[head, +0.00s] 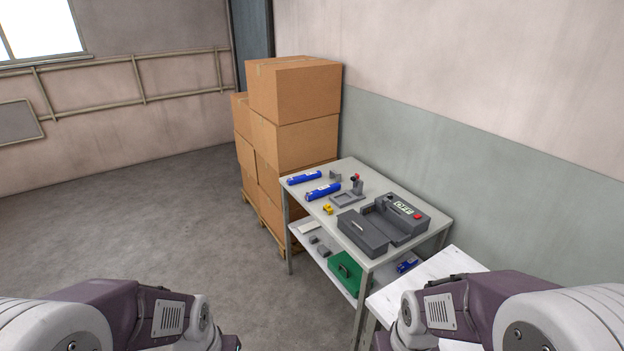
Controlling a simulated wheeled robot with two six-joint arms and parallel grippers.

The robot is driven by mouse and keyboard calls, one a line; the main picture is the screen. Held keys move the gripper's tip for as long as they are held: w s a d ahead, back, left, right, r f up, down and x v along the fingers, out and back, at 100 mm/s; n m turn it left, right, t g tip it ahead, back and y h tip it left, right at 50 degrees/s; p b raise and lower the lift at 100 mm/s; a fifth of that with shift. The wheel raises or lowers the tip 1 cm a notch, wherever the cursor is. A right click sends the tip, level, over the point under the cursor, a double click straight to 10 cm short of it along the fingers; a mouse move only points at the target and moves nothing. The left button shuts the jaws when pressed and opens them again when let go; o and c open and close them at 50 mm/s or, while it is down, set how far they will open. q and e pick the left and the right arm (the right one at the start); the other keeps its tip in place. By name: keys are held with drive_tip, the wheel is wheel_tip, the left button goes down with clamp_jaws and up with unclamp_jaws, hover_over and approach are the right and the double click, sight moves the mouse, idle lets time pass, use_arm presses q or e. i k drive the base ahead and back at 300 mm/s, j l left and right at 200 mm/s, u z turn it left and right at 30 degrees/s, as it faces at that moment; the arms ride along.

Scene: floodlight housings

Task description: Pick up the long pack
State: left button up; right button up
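Two slim blue packs with white labels lie on the far left part of the grey table (349,170). One blue pack (304,178) is at the back left; the other blue pack (322,191) is a little nearer. They look alike in length, so I cannot tell which is the long pack. My two arms show at the bottom corners, well short of the table. Both grippers are outside the picture.
A grey machine (408,213) with a red button, a red-knobbed fixture (356,186) and a yellow piece (327,209) share the tabletop. A green case (343,272) is on the lower shelf. Stacked cartons (293,92) stand behind. Floor (150,220) at left is clear.

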sight(294, 181)
drive_tip(key=i+j+z, duration=0.45)
drive_tip(key=i, duration=0.25)
drive_tip(key=i+j+z, duration=0.7)
drive_tip(key=i+j, duration=0.15)
drive_tip(key=j, duration=0.25)
drive_tip(key=i+j+z, duration=0.25)
drive_tip(key=j, duration=0.25)
drive_tip(key=i+j+z, duration=0.2)
drive_tip(key=j, duration=0.25)
drive_tip(key=i+j+z, duration=0.1)
drive_tip(key=j+z, duration=0.15)
drive_tip(key=j, duration=0.25)
